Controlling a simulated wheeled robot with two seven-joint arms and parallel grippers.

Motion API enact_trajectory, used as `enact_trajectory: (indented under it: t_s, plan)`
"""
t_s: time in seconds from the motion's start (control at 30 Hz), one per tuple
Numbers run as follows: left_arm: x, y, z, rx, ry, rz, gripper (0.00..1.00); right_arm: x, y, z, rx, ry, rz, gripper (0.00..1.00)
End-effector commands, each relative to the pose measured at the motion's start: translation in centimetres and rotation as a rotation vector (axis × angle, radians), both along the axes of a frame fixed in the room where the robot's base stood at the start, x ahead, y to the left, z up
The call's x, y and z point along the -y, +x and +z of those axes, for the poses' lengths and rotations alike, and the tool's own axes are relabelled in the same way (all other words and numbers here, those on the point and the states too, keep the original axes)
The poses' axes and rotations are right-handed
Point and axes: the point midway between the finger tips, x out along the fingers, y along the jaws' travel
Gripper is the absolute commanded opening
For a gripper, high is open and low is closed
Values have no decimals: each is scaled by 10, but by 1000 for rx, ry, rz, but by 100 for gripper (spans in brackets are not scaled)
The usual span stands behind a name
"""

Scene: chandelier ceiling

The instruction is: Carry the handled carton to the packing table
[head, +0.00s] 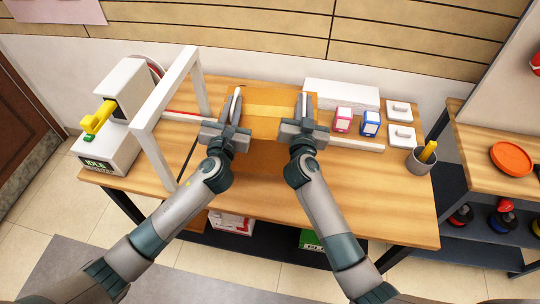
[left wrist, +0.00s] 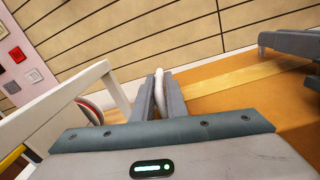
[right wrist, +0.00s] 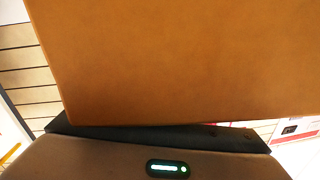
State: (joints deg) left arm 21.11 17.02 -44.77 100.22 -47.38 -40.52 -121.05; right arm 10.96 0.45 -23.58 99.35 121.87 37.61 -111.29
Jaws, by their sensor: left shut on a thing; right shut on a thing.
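The handled carton (head: 265,128) is an orange-brown box with a paler tape strip across its top. It is between my two grippers at the middle of the wooden table (head: 375,205). My left gripper (head: 236,103) is shut on its white left handle, which shows between the fingers in the left wrist view (left wrist: 158,88). One plain carton face (right wrist: 190,60) fills most of the right wrist view. I cannot tell whether the carton touches the tabletop.
A white frame (head: 165,110) and a machine with a yellow part (head: 103,118) stand left of the carton. At right are pink (head: 343,120) and blue (head: 370,123) boxes, a white box (head: 341,94) and a grey cup (head: 420,160). The table's front right is clear.

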Motion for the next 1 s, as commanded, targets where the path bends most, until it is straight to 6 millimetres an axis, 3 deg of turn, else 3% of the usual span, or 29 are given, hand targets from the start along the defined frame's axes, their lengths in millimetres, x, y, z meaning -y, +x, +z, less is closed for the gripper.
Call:
enact_trajectory:
  t_s: [0.53,1.0]
  plan:
    - [-6,2,-2,-1,7,12,0,6,1,3,5,-1,-10,0]
    - [-6,2,-15,-1,7,12,0,6,1,-11,5,-1,-10,0]
